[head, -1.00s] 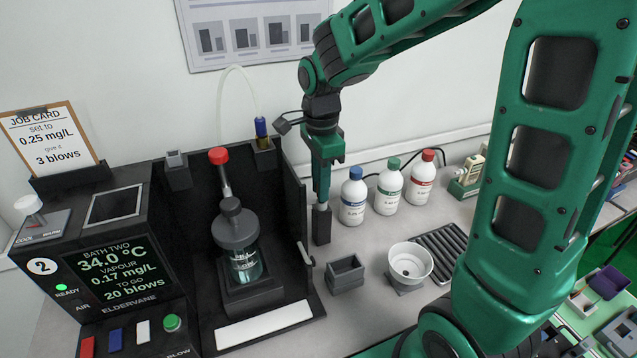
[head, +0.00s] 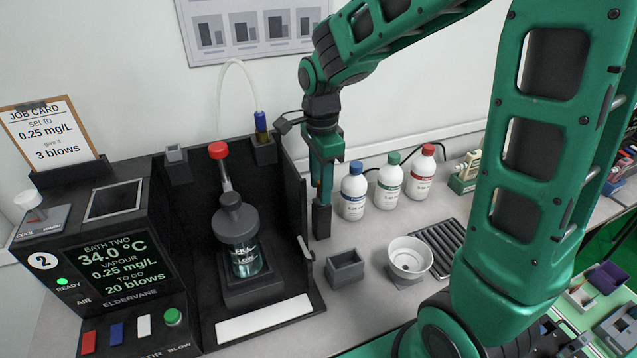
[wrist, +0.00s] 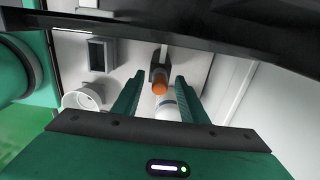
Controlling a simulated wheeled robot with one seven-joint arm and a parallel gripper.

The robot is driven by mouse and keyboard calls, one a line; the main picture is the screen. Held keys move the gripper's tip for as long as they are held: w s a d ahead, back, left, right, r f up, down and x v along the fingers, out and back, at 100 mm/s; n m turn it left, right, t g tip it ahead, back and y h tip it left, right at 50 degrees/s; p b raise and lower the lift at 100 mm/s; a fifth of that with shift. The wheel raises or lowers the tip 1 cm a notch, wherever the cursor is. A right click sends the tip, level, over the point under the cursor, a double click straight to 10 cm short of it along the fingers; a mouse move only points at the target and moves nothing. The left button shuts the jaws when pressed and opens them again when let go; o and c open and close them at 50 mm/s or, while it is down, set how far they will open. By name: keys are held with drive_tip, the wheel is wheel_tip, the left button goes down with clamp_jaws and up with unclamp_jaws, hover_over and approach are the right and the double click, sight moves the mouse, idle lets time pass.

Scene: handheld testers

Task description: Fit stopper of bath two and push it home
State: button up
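Bath two's glass jar (head: 248,258), with clear teal liquid, stands in a dark seat. A grey stopper (head: 233,207) with a round knob and wide collar sits on top; I cannot tell how deep it sits. A red-capped tube (head: 218,151) rises behind it. My gripper (head: 320,184) points down to the right of the bath's side wall, apart from the stopper. In the wrist view its fingers (wrist: 157,84) are apart, with an orange-topped piece (wrist: 160,88) showing between them. That piece is above a dark upright holder (head: 321,222); contact is not clear.
The screen (head: 120,265) reads 34.0 °C, vapour 0.25 mg/L, 20 blows to go. The job card (head: 47,135) says 0.25 mg/L, 3 blows. Blue-, green- and red-capped bottles (head: 389,186) stand right of my gripper. A grey box (head: 345,270) and white bowl (head: 409,257) stand in front.

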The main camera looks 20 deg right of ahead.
wheel_tip(320, 180, up, 11)
idle(0.7)
drive_tip(key=shift+f, duration=0.15)
drive_tip(key=s+d+f+n, duration=0.3)
drive_tip(key=s+d+n, duration=0.2)
drive_tip(key=s+d, duration=0.3)
drive_tip(key=s+d+f+n, duration=0.3)
drive_tip(key=s+d+n, duration=0.3)
drive_tip(key=s, duration=1)
drive_tip(key=d, duration=0.3)
drive_tip(key=shift+d+f+n, duration=0.15)
drive_tip(key=shift+d+n, duration=0.1)
drive_tip(key=shift+n, duration=0.05)
drive_tip(key=shift+s, duration=0.1)
